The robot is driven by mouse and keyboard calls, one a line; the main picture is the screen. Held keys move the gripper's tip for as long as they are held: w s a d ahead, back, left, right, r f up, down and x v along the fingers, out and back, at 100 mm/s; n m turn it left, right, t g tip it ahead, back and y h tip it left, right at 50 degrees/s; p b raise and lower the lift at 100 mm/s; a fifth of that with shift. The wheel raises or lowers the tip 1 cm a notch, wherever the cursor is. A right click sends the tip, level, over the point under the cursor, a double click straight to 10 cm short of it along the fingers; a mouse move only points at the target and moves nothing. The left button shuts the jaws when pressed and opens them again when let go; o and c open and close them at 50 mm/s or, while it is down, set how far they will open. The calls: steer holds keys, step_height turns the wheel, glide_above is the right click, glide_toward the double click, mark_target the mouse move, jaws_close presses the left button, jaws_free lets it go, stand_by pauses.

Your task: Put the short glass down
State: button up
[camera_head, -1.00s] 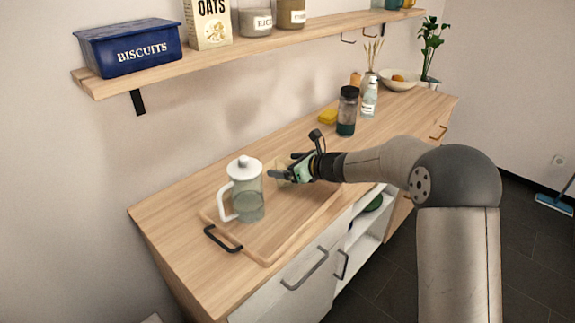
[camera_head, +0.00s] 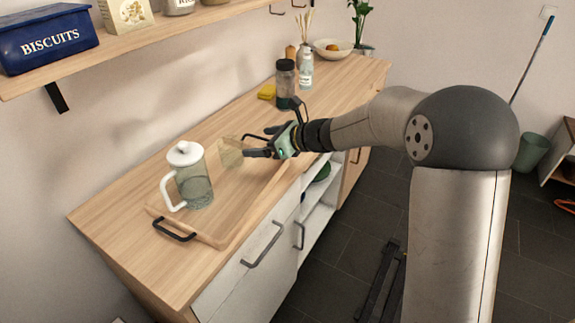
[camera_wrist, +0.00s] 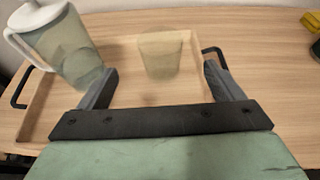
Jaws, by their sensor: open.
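The short glass (camera_head: 229,152), clear with a yellowish tint, stands upright on the wooden tray (camera_head: 235,205), behind the white-lidded jug (camera_head: 192,178). In the wrist view the short glass (camera_wrist: 160,55) stands on the tray ahead of my fingers, near the tray's far side. My gripper (camera_head: 254,146) is open and just to the right of the glass in the head view. In the wrist view its two fingers (camera_wrist: 160,75) are spread wide with nothing held between them. The jug (camera_wrist: 72,52) is left of the left finger.
A dark-lidded jar (camera_head: 286,88), a yellow sponge (camera_head: 267,92), a bottle (camera_head: 306,70) and a bowl (camera_head: 333,48) stand farther along the counter. The shelf (camera_head: 130,42) with a blue biscuit tin (camera_head: 48,38) hangs above. Bare counter lies between tray and sponge.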

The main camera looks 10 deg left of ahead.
steer(key=s+d+f+n+g+h, duration=0.2)
steer(key=s+d+n+h, duration=0.4)
steer(key=s+d+n, duration=0.5)
steer(key=s+d+f+n+g+h, duration=0.2)
steer(key=s+d+f+n+h, duration=0.2)
steer(key=s+d+n, duration=0.7)
steer(key=s+d+h, duration=0.1)
steer(key=s+d, duration=0.2)
steer(key=s, duration=0.3)
steer(key=s+d+h, duration=0.1)
steer(key=s+d, duration=0.2)
steer(key=s, duration=0.3)
steer(key=shift+d+g+h, duration=0.3)
steer(key=shift+d+h, duration=0.1)
